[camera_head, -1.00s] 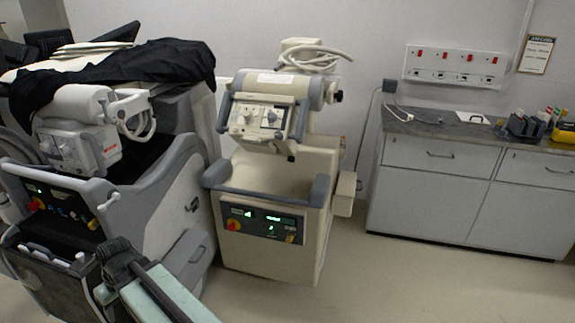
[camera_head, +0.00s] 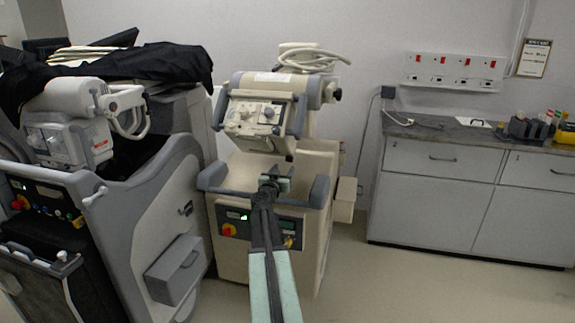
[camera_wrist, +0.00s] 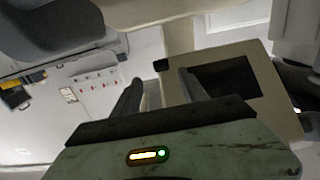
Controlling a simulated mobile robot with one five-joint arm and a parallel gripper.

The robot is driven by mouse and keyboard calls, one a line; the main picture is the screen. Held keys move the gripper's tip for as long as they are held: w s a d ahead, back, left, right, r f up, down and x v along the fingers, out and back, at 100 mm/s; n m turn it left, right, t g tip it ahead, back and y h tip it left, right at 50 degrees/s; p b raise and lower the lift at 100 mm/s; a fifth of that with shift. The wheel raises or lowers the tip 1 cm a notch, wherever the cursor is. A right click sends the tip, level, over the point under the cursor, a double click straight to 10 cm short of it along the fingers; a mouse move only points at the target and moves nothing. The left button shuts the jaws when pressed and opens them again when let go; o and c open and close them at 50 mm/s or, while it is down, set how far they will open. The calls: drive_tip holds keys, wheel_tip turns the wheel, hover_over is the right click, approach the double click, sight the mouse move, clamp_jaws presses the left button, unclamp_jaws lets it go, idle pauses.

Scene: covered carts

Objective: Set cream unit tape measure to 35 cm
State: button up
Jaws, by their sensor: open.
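The cream unit (camera_head: 318,165) stands in the middle of the head view, with its grey-trimmed control head (camera_head: 258,118) above a front handle. A small dark piece (camera_head: 290,156) hangs under the head's right corner. It may be the tape measure, but no scale or reading is legible. In the wrist view a small black block (camera_wrist: 161,65) sits at the edge of a cream housing with a dark window (camera_wrist: 226,80), just beyond my fingertips. My gripper (camera_head: 273,184) is below the control head, in front of the cream body. In the wrist view my gripper (camera_wrist: 160,82) is open, with nothing between its fingers.
A larger grey-white unit (camera_head: 160,215) with a black cover (camera_head: 130,68) stands close on the left. A grey cabinet (camera_head: 440,190) is at the right. The floor (camera_head: 400,285) between the cream unit and cabinet is clear.

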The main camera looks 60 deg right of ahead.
sight(288, 161)
drive_tip(key=x, duration=0.7)
drive_tip(key=shift+w+d, duration=0.25)
drive_tip(key=shift+d, duration=0.05)
drive_tip(key=shift+c, duration=0.3)
clamp_jaws()
drive_tip(key=shift+a, duration=0.1)
idle(0.6)
